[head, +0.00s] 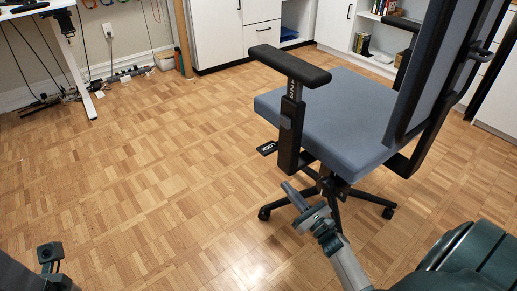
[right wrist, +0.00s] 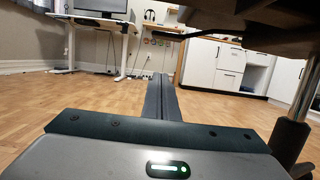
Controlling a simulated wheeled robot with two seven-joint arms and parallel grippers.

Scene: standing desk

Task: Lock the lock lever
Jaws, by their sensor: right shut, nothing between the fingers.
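The lock lever (head: 267,148) shows in the head view as a small black tab with white lettering, sticking out to the left from under the office chair's seat. In the right wrist view, a thin dark lever (right wrist: 186,35) reaches left from the underside of the seat. My right gripper (head: 290,191) is shut and empty, low beside the chair and below the lever in the picture. Its closed fingers (right wrist: 160,97) point forward in the right wrist view, with the lever above them and apart. My left gripper's fingers do not show.
The chair has a blue-grey seat (head: 345,112), a black armrest (head: 290,65) and a wheeled base (head: 335,205). A gas column (right wrist: 289,135) stands right of my fingers. White cabinets (head: 218,35) line the back. A white desk leg (head: 82,85) stands left. The parquet floor (head: 150,170) is clear.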

